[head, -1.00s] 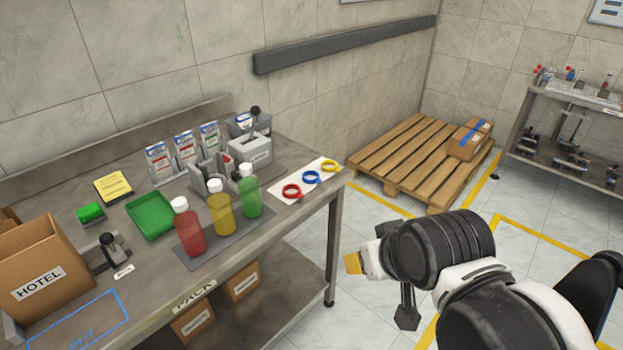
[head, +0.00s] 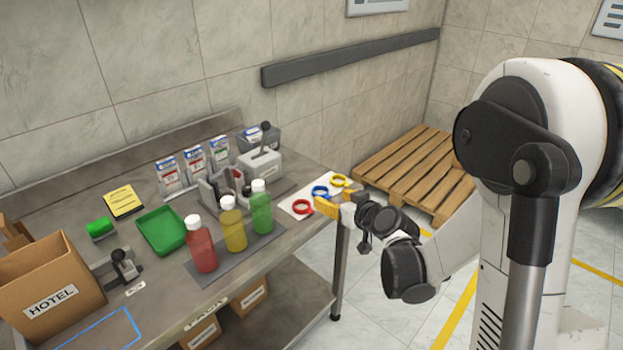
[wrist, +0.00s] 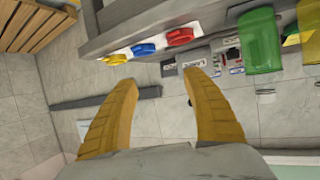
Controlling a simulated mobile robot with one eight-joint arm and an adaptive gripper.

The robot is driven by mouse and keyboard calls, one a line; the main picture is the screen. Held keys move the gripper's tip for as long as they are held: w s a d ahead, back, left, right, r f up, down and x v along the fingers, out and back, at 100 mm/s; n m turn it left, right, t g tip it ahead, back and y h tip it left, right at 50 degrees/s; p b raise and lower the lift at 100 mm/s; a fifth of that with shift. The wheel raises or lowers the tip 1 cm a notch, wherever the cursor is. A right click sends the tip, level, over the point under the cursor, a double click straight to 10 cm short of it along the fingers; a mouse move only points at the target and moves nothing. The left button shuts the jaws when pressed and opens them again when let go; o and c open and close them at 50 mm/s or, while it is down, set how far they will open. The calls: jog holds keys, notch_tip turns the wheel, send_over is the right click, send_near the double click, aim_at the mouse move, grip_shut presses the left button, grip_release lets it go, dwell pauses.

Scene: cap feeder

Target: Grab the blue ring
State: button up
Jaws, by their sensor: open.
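The blue ring (head: 320,191) lies on a white card (head: 293,205) at the right end of the metal table, between the red ring (head: 302,207) and the yellow ring (head: 339,181). My gripper (head: 322,204) has yellow fingers and is at the table's right edge, close to the rings in the head view. In the wrist view my gripper (wrist: 158,75) is open with nothing between its fingers. There the blue ring (wrist: 143,49) shows beyond the fingertips, between the yellow ring (wrist: 116,59) and the red ring (wrist: 180,36). I cannot tell the exact gap to it.
Red (head: 201,245), yellow (head: 234,225) and green (head: 261,208) bottles stand on a grey mat left of the rings. A grey lever device (head: 260,164) stands behind them. A wooden pallet (head: 407,170) lies on the floor beyond the table.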

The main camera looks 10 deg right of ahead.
notch_tip(320, 180, down, 3)
jog(key=w+d+t, duration=0.1)
jog(key=w+d, duration=0.1)
send_near(318, 189)
jog(key=shift+w+a+r+h+p, duration=0.2)
jog(key=shift+w+a+h+p, duration=0.1)
jog(key=shift+a+p, duration=0.2)
jog(key=b+x, duration=0.2)
jog(key=x, duration=0.3)
jog(key=shift+w+d+f+b, duration=0.1)
jog(key=shift+w+f+b, duration=0.1)
jog(key=shift+f+b, duration=0.2)
jog(key=shift+r, duration=0.1)
jog(key=c, duration=0.6)
